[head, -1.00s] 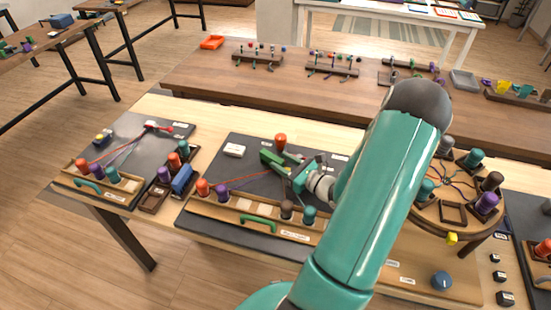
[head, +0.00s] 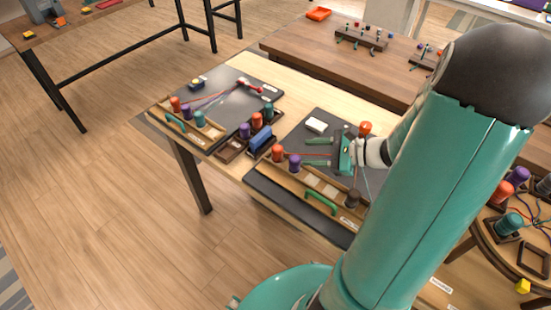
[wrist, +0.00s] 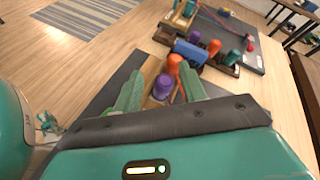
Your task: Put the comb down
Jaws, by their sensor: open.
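My gripper (head: 308,150) is open and empty over the middle dark mat (head: 341,128). Its two green fingers point left, between a white block (head: 317,125) and the wooden spool rail. In the wrist view, my gripper (wrist: 160,78) shows its fingers apart, with a purple spool (wrist: 163,87) and orange spools (wrist: 174,63) seen between and beyond them. I cannot make out a comb for certain. A blue block (head: 261,140) lies in a dark tray left of the mat; it also shows in the wrist view (wrist: 189,51), outside my fingers.
The rail has a green handle (head: 320,203) and several spools. An orange spool (head: 365,128) stands behind my gripper. A second dark mat (head: 232,92) with red and blue cords lies at the left. A round braiding stand (head: 485,222) is at the right. Open floor lies left of the table.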

